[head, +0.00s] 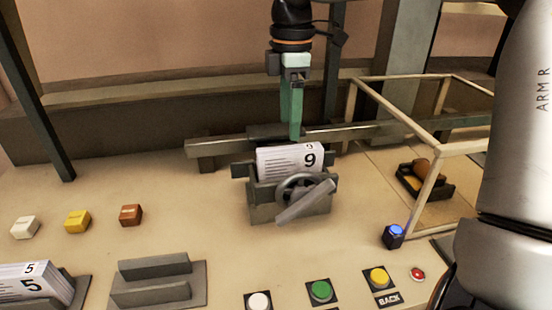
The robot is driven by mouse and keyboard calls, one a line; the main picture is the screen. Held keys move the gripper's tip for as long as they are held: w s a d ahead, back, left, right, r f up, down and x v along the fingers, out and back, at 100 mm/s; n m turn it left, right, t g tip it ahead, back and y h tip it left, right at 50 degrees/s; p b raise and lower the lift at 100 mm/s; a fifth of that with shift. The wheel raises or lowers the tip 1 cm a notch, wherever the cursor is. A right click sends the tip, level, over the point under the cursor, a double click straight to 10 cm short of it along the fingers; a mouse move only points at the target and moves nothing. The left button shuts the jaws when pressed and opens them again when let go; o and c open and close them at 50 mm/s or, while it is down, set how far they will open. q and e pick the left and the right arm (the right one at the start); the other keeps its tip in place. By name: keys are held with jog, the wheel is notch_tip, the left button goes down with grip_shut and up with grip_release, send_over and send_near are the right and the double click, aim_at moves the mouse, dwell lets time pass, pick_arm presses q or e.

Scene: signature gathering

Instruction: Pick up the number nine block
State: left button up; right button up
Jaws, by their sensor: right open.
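The number nine block (282,161) is a white, page-like stack marked 9. It sits upright in a grey clamp-like holder (260,208) with a round wheel and a lever on its front. My right gripper (295,134) points down from the top of the view, with its green fingertips at or just above the block's top edge. The fingers overlap from this angle, so the gap between them is hidden; they are open. I cannot tell whether they touch the block or stand behind it. My left gripper is not in view.
A number five block (37,285) sits at the lower left, beside an empty grey holder (158,292). Several coloured buttons line the front, including a green one (321,290). A pale open frame (411,122) stands at the right. A metal rail (220,147) runs behind the block.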

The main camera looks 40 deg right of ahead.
aim_at(290, 149)
jog(key=f+p, duration=0.1)
jog(key=f, duration=0.6)
jog(key=shift+s+f, duration=0.15)
jog(key=shift+s, duration=0.05)
grip_shut()
dwell(0.4)
